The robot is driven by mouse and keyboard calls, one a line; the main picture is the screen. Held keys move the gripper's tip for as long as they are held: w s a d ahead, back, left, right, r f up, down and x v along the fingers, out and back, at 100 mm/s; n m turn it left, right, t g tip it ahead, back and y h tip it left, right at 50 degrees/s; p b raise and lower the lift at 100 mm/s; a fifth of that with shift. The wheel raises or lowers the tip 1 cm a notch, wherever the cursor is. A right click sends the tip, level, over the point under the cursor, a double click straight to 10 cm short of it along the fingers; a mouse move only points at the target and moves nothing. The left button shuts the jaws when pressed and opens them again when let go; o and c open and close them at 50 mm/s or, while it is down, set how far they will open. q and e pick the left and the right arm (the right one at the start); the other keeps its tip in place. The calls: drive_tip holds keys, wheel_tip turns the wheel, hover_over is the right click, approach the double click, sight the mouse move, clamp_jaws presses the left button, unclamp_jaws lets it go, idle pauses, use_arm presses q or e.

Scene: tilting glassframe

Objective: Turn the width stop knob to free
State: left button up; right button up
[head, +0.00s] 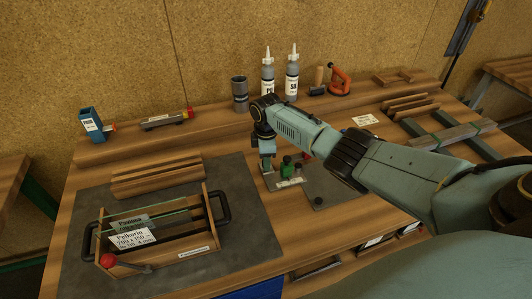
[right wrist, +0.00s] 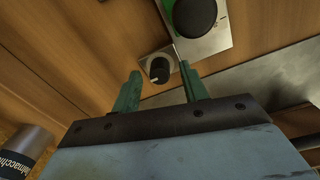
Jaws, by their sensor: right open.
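A small black knob (right wrist: 159,70) with a white mark sits on a metal plate in the right wrist view. A larger black knob (right wrist: 195,16) is beside it at the top, on a bigger metal plate. Which one is the width stop knob I cannot read. My right gripper (right wrist: 159,78) is open and its two green fingers appear on either side of the small knob, not closed on it. In the head view my right gripper (head: 267,164) points down beside a small fixture with a green block (head: 287,165); the small knob is hidden there. My left gripper is not in view.
A wooden frame (head: 116,260) with glass and a label stands on the dark mat (head: 245,205) at left. Two bottles (head: 267,78) and a grey cup (head: 240,94) stand behind my arm.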

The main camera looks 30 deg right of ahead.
wheel_tip(320, 180, up, 13)
drive_tip(key=p, duration=0.1)
drive_tip(key=shift+s+r, duration=0.2)
drive_tip(key=shift+s+a+f, duration=0.1)
drive_tip(key=shift+a, duration=0.05)
idle(0.5)
